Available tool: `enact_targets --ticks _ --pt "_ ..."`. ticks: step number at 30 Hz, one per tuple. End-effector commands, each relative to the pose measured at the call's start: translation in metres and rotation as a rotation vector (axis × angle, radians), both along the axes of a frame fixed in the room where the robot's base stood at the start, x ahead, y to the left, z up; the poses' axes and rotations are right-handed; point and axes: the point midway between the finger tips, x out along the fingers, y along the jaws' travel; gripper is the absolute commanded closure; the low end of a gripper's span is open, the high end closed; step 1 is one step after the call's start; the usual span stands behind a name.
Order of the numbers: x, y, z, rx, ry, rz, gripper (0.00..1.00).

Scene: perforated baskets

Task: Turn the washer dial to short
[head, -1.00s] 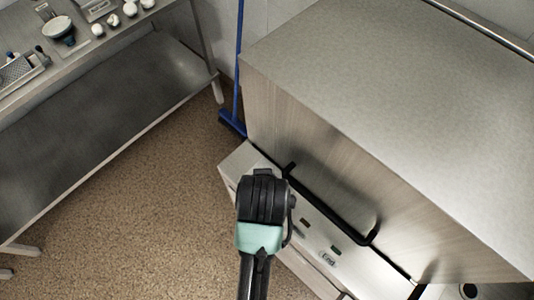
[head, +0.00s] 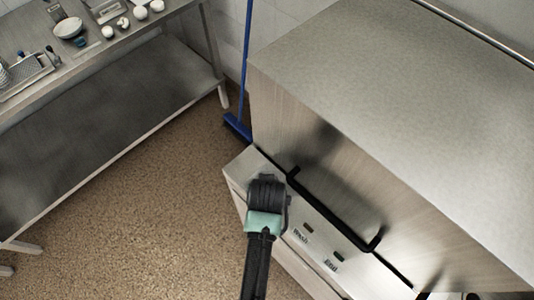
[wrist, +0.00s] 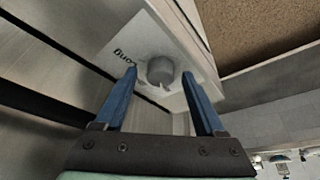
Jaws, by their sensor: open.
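The washer (head: 390,145) is a large steel box with a black bar handle (head: 335,208) above a light control panel (head: 328,240). In the wrist view the dial (wrist: 160,70) is a round grey knob on the panel. A label (wrist: 125,52) beside it ends in "ong", partly hidden by a finger. My gripper (wrist: 163,82) is open, with its blue fingers on either side of the dial; I cannot tell whether they touch it. In the head view my wrist (head: 266,205) is over the panel's left end and hides the dial and the fingertips.
A steel table (head: 110,110) with bowls and utensils stands at the left. A blue broom (head: 240,125) leans between it and the washer. Small marks labelled "Wash" and "End" (head: 331,265) show on the panel. The brown floor (head: 180,210) between is clear.

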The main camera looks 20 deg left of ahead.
Motion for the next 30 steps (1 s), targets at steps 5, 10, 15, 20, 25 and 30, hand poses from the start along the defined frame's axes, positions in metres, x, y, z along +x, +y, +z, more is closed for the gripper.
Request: enact_targets --ticks 5,10,15,20,25,30 --pt "0.0000 0.0001 0.0002 0.000 0.000 0.000 0.41" --pt "-0.0001 0.0000 0.0003 0.000 0.000 0.000 0.72" --pt "-0.0002 0.0000 0.0004 0.000 0.000 0.000 1.00" --pt "-0.0002 0.0000 0.0005 0.000 0.000 -0.001 1.00" --pt "-0.0005 0.0003 0.0011 0.000 0.001 -0.026 1.00" --pt "-0.0006 0.0009 0.0021 0.001 0.001 -0.099 1.00"
